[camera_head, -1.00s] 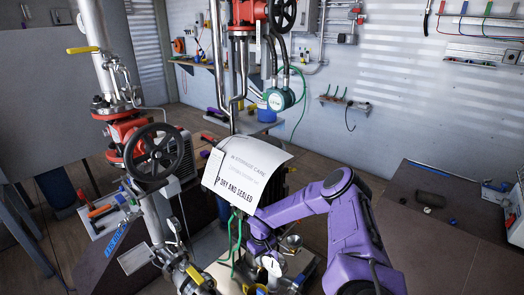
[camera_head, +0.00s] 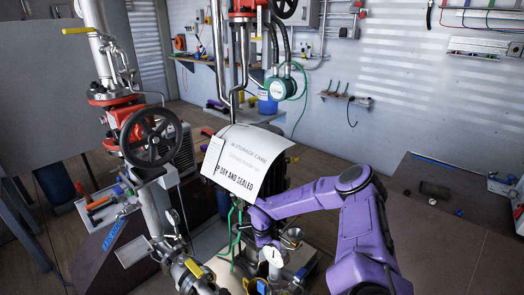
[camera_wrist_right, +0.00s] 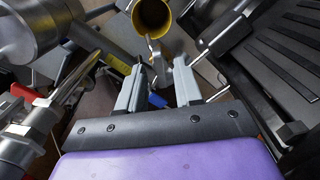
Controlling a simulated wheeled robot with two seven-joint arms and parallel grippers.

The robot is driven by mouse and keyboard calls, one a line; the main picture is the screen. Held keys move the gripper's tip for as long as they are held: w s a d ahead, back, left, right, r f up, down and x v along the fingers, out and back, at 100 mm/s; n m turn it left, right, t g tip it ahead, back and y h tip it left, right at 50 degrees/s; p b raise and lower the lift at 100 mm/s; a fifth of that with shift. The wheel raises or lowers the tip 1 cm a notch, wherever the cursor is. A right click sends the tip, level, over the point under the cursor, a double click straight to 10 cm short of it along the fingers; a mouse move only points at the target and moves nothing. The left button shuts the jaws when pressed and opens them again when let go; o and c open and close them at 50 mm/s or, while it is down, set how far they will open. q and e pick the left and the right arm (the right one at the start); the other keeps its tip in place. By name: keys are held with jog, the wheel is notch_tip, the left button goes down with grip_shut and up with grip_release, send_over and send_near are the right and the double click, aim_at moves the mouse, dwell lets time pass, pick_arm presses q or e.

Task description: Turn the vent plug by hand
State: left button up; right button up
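My right gripper (camera_wrist_right: 160,72) points away from the right wrist camera, with its two grey fingers apart. A small grey metal piece (camera_wrist_right: 156,52) stands between and just beyond the fingertips. It may be the vent plug, but I cannot tell for sure, nor whether the fingers touch it. A yellow-rimmed round opening (camera_wrist_right: 153,14) lies just beyond it. My left gripper is not in view.
A black handwheel (camera_head: 151,137) on a red valve stands at the left. A white storage-care sheet (camera_head: 240,165) drapes over something behind my right wrist. Yellow-handled fittings (camera_head: 193,268) are at the front. A brown bench (camera_head: 440,220) at the right is mostly clear.

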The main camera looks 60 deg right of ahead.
notch_tip(320, 180, up, 6)
jog(key=p, duration=0.5)
jog(key=shift+p, duration=0.3)
